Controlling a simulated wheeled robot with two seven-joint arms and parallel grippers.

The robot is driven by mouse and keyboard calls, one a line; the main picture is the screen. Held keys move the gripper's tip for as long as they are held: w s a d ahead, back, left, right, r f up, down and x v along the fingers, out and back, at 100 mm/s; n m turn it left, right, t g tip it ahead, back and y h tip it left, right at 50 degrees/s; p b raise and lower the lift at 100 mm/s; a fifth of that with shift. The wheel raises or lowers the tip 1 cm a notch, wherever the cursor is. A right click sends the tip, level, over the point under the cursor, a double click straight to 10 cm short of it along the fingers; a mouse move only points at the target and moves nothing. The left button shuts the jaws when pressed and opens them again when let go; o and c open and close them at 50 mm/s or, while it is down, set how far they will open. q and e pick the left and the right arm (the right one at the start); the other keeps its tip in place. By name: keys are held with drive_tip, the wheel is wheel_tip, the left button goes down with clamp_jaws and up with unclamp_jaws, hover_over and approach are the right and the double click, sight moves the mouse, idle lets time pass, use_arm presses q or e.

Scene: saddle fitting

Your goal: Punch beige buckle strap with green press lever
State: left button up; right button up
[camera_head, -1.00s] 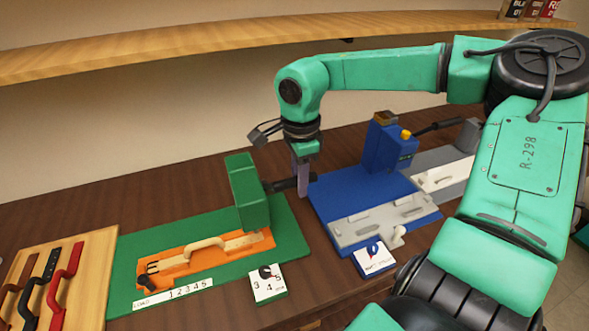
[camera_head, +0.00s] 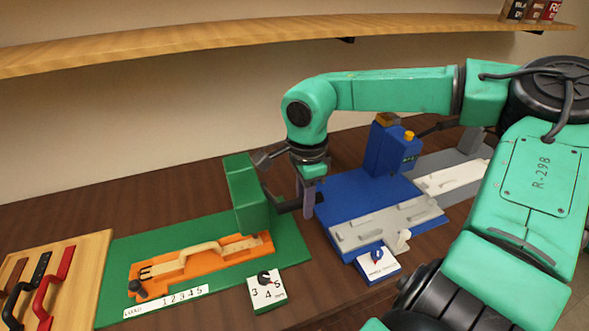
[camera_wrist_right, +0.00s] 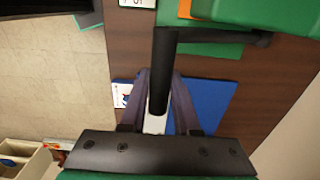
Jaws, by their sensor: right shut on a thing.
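The green press (camera_head: 246,196) stands on a green base with its black lever (camera_head: 287,206) sticking out to the right. My right gripper (camera_head: 309,198) is shut on the lever's outer end. In the right wrist view the dark lever grip (camera_wrist_right: 163,72) lies between the two fingers (camera_wrist_right: 160,105). The beige buckle strap (camera_head: 203,248) lies in an orange holder (camera_head: 170,270) on the green base, its right end close to the press head. Whether the press touches the strap is hidden. My left gripper is not in view.
A numbered dial block (camera_head: 266,291) stands in front of the green base. A blue press (camera_head: 388,148) with a grey fixture (camera_head: 385,224) stands to the right. A shelf (camera_head: 200,45) runs along the wall.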

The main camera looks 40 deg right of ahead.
wheel_tip(320, 180, down, 10)
drive_tip(key=s+a+b, duration=0.1)
drive_tip(key=s+b, duration=0.2)
drive_tip(key=b, duration=0.5)
drive_tip(key=shift+b, duration=0.4)
drive_tip(key=shift+s+a+f+b, duration=0.1)
drive_tip(key=shift+f+b, duration=0.3)
drive_tip(key=shift+b, duration=0.05)
drive_tip(key=shift+r, duration=0.15)
